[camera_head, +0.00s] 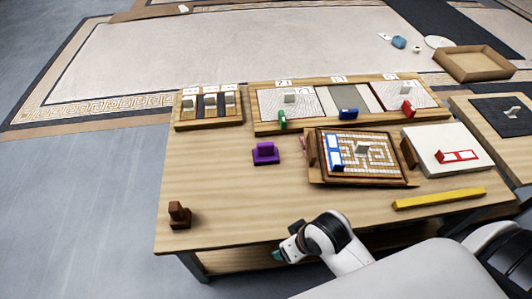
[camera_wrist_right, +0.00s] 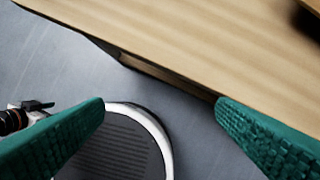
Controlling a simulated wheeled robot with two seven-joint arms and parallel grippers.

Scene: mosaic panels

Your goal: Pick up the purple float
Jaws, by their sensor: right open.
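The purple float (camera_head: 265,155), a small purple block with an upright grip on a flat base, stands on the wooden table (camera_head: 225,215), left of the framed mosaic panel (camera_head: 395,176). Nothing covers it. My right gripper (camera_wrist_right: 160,108) has green ribbed fingers spread wide apart with nothing between them. It is by the table's front edge, over grey floor in the right wrist view. In the head view only a small part of this gripper (camera_head: 277,256) shows at the near edge, well short of the float. My left gripper is not seen.
A dark brown block (camera_head: 179,215) stands near the left front corner. Green (camera_head: 282,120), blue (camera_head: 348,114) and red (camera_head: 407,109) floats stand at the back board. A yellow bar (camera_head: 438,198) lies at front right. The table is clear around and in front of the purple float.

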